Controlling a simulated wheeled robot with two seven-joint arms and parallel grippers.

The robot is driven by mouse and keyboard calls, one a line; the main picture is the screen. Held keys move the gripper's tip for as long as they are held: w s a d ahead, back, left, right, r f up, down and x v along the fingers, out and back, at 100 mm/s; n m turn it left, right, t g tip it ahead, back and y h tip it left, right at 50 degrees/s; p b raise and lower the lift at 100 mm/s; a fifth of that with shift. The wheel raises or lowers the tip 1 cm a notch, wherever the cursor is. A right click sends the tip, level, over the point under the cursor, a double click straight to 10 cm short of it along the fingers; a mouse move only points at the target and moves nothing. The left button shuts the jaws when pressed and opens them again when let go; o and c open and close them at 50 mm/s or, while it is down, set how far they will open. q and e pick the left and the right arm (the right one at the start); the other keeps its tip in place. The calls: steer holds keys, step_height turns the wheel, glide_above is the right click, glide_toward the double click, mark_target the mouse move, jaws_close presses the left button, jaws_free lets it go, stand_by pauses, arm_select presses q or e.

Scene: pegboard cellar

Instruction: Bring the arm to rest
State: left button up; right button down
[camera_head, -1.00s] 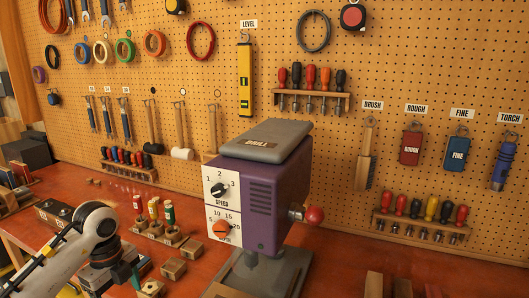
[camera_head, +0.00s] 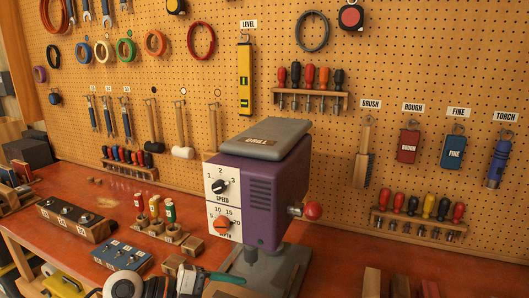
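My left arm comes in low along the bottom edge of the head view, its pale round joint at the lower left. My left gripper (camera_head: 218,278) shows as dark and teal parts just in front of the base of the purple drill (camera_head: 262,205). It is partly cut off by the frame edge, and I cannot tell whether its fingers are open or shut. I see nothing clearly held in it. My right gripper is not in view.
Wooden blocks (camera_head: 172,265) and a blue tray (camera_head: 122,256) lie close to my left arm. A stand with several coloured-handled tools (camera_head: 168,212) and a dark socket block (camera_head: 75,219) stand behind. The pegboard (camera_head: 400,60) of hung tools backs the bench.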

arm_select(q)
step_height(320, 180, up, 6)
steer(key=d+r+n+t+h, duration=0.1)
steer(key=d+n+t+h, duration=0.15)
steer(key=t+h, duration=0.25)
steer(key=a+r+n+t+y, duration=0.2)
steer(key=a+n+t+y, duration=0.3)
steer(key=n+t, duration=0.5)
steer(key=s+a+f+n+g+y, duration=0.2)
steer(key=s+a+f+n+y, duration=0.2)
steer(key=a+f+n+y, duration=0.95)
steer(key=s+d+f+g, duration=0.1)
steer(key=s+f+g, duration=0.55)
steer(key=s, duration=0.35)
steer(key=s+d+f+g, duration=0.2)
steer(key=s+f+g, duration=0.4)
steer(key=s+f, duration=0.3)
steer(key=s+f+g, duration=0.1)
steer(key=s+f, duration=0.2)
steer(key=f, duration=2.4)
steer(key=s+a+f+g, duration=0.1)
steer(key=s+a+f, duration=0.2)
steer(key=s+f, duration=1.1)
steer(key=shift+s+f, duration=0.25)
steer(key=shift+s, duration=0.6)
